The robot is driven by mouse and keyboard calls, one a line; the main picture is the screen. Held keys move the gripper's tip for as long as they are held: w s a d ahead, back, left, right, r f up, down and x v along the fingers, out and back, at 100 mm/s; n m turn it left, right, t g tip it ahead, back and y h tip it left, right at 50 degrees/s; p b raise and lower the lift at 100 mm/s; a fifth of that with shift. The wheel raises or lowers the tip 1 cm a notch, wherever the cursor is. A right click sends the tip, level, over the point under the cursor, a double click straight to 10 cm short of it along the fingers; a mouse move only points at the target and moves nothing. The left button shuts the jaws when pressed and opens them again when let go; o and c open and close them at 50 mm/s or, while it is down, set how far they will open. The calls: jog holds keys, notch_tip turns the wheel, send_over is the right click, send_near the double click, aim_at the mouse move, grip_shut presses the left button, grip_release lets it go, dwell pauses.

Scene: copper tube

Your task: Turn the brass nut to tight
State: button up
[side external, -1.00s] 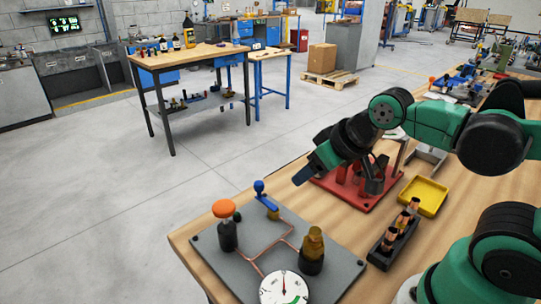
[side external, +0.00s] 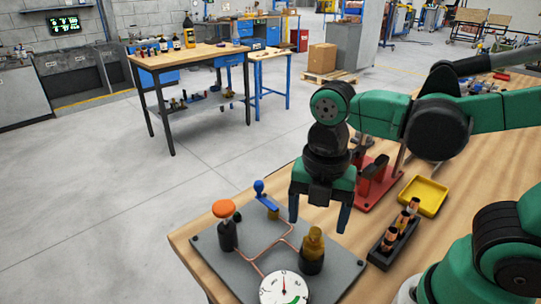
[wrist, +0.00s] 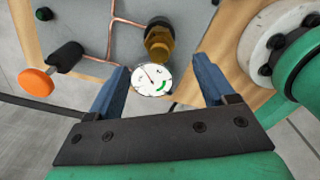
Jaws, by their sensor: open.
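The brass nut (side external: 315,243) stands on a dark round base on the grey plate (side external: 225,262), joined to thin copper tubing. In the wrist view the brass nut (wrist: 158,40) lies beyond the fingertips, near the middle. My gripper (side external: 319,215) points down above the plate with its two blue fingers spread, the nut just below and between them in the side view. The wrist view also shows my gripper (wrist: 163,75) open and empty. A white dial gauge (side external: 284,288) with a green band sits at the plate's front edge.
An orange-topped knob (side external: 224,210) and a blue lever valve (side external: 263,195) stand on the plate, left of my gripper. A black holder with copper fittings (side external: 394,238), a yellow tray (side external: 422,196) and a red fixture (side external: 372,185) are to the right.

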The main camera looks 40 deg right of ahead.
aim_at(315, 234)
jog(key=shift+f, duration=2.75)
grip_shut()
